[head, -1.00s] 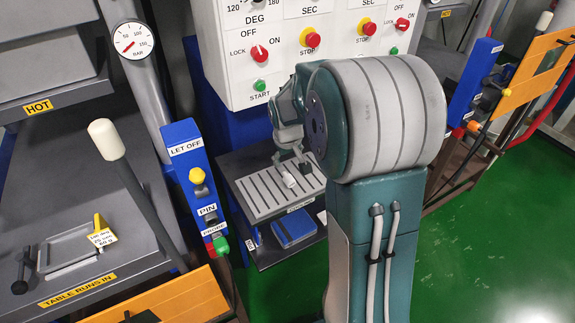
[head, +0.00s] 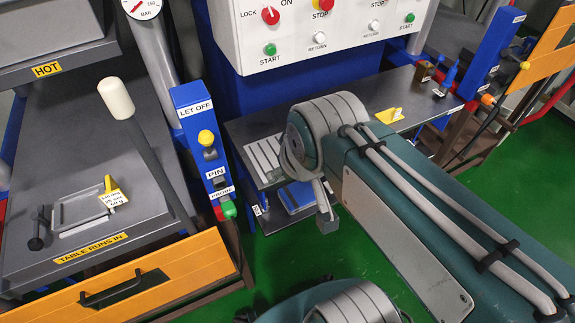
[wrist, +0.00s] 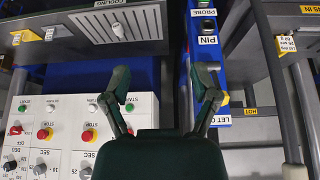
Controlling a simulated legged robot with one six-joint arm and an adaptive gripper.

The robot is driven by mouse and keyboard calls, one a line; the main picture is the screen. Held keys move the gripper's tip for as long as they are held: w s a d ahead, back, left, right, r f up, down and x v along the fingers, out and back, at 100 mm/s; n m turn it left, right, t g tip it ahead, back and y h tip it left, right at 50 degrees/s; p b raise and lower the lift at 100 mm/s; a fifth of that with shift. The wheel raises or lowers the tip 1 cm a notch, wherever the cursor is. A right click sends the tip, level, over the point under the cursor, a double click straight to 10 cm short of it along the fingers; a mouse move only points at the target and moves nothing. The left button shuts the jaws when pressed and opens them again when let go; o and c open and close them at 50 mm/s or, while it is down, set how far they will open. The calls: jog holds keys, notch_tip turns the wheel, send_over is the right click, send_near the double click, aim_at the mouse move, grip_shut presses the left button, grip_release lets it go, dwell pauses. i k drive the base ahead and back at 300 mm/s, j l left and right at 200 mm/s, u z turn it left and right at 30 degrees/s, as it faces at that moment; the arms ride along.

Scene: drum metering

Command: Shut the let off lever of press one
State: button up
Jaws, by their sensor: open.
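A blue post (head: 190,110) labelled LET OFF stands at left in the head view, with a yellow knob (head: 206,138) on its face. I take this knob for the let off lever; no press number is readable. In the wrist view, which is upside down, the post (wrist: 207,58) is right of centre and the yellow knob (wrist: 222,98) shows partly behind the right finger. My gripper (wrist: 163,85) is open and empty, fingers spread wide. I cannot tell its distance from the knob. My arm covers the middle and right of the head view.
A white-topped upright handle (head: 117,98) stands left of the post. A white control panel (head: 300,35) is behind, with a grey slatted table (head: 262,155) below. An orange drawer front (head: 150,275) juts out at lower left. Green floor (head: 300,260) is open in front.

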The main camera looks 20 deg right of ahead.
aim_at(516, 60)
jog(key=z, duration=2.05)
jog(key=i+l+z, duration=0.1)
jog(key=i+l, duration=0.4)
jog(key=i+l+z, duration=0.1)
jog(key=i+l, duration=0.35)
jog(key=i, duration=0.1)
